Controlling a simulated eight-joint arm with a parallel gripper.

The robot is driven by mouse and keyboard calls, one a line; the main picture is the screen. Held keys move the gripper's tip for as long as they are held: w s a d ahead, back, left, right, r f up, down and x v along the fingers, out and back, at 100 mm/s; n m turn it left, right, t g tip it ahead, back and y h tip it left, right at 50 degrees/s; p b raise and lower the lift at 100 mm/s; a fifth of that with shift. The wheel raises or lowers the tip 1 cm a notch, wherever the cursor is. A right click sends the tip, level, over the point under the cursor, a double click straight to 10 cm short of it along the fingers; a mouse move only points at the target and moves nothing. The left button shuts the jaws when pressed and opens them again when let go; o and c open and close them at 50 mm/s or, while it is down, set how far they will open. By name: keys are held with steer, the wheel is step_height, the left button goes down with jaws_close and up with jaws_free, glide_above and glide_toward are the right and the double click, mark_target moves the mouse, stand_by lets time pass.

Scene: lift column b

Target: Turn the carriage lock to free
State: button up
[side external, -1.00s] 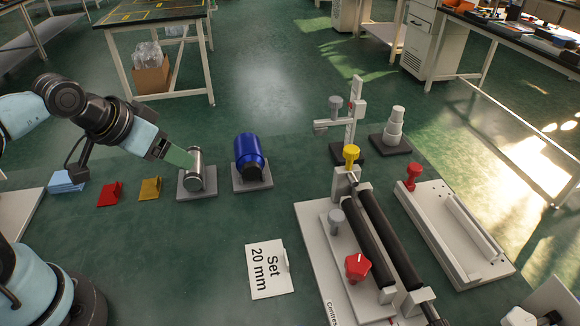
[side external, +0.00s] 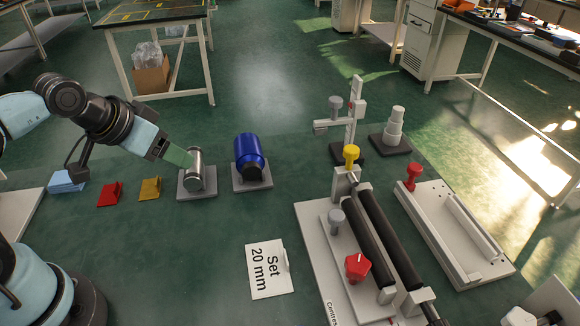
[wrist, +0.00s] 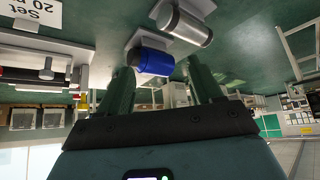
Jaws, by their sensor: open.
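A bench fixture (side external: 310,235) with two dark parallel rollers (side external: 365,220) stands at the right of the side view. A red star-shaped knob (side external: 357,267) with a pale mark on top sits on its near part. I cannot tell for sure which knob is the carriage lock. My gripper (side external: 186,160) is at the left, well away from these knobs, overlapping a metal cylinder in the side view. In the wrist view its fingers (wrist: 160,82) are apart with nothing held between them.
The metal cylinder (side external: 195,165) and a blue cylinder (side external: 249,153) stand on grey bases. A red-knobbed tray (side external: 437,240) and a height stand (side external: 352,115) are at right. Open green surface lies between.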

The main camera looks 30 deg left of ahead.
steer(key=w+d+m+h, duration=0.2)
steer(key=d+m+h, duration=0.4)
steer(key=d, duration=0.8)
steer(key=m+g+h, duration=0.2)
steer(key=m+g, duration=0.1)
steer(key=m, duration=0.4)
glide_toward(355, 264)
steer(key=shift+x, duration=4.25)
steer(key=shift+w, duration=0.1)
steer(key=c, duration=1.1)
steer(key=shift+o, duration=0.2)
